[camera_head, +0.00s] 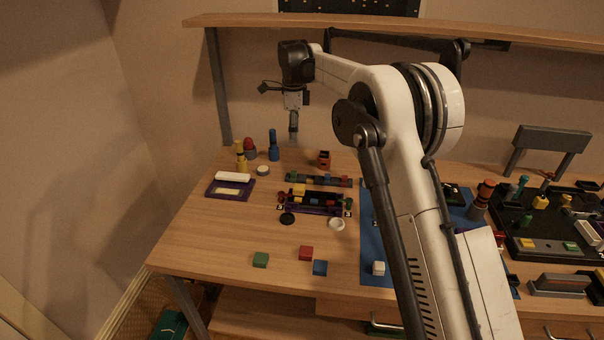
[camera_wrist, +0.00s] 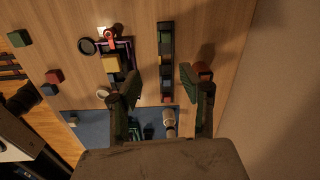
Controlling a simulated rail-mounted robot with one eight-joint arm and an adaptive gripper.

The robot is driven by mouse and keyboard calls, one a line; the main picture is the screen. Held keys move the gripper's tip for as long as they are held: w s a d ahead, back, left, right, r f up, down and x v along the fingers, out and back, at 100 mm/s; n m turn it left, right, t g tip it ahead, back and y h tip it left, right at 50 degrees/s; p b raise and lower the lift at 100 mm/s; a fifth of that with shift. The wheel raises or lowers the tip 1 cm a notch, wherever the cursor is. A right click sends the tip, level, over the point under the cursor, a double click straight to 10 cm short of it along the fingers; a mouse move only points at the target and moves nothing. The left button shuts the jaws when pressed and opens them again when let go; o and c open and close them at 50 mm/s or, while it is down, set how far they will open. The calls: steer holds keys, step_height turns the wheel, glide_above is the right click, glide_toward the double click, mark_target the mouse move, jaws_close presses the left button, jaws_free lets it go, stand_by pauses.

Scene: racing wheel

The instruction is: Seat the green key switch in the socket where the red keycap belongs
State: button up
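My gripper (camera_head: 294,126) hangs above the back of the table in the head view. In the wrist view its two fingers (camera_wrist: 160,82) stand apart with nothing between them. A dark narrow rack (camera_head: 319,181) holds small coloured pieces; the green one (camera_head: 294,176), likely the green key switch, is at its left end. The rack also shows in the wrist view (camera_wrist: 166,70), ahead of the fingers. The purple-black keypad (camera_head: 315,209) stands in front of it with a yellow cap (camera_head: 299,190) on it. A red keycap (camera_head: 306,253) lies loose on the table. The socket is too small to make out.
Green (camera_head: 260,260), blue (camera_head: 320,268) and white (camera_head: 378,268) caps lie near the front. A black disc (camera_head: 287,218) and white ring (camera_head: 337,224) lie near the keypad. A brown-red cup (camera_head: 324,158) stands behind the rack. Yellow, red and blue pieces stand at back left.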

mark_target(294, 172)
steer(key=shift+m, duration=0.7)
steer(key=f, duration=0.5)
steer(key=w+f, duration=0.1)
steer(key=f, duration=0.5)
steer(key=w+f, duration=0.1)
steer(key=f, duration=0.5)
steer(key=shift+a+f, duration=0.1)
steer(key=shift+a, duration=0.1)
steer(key=c, duration=0.9)
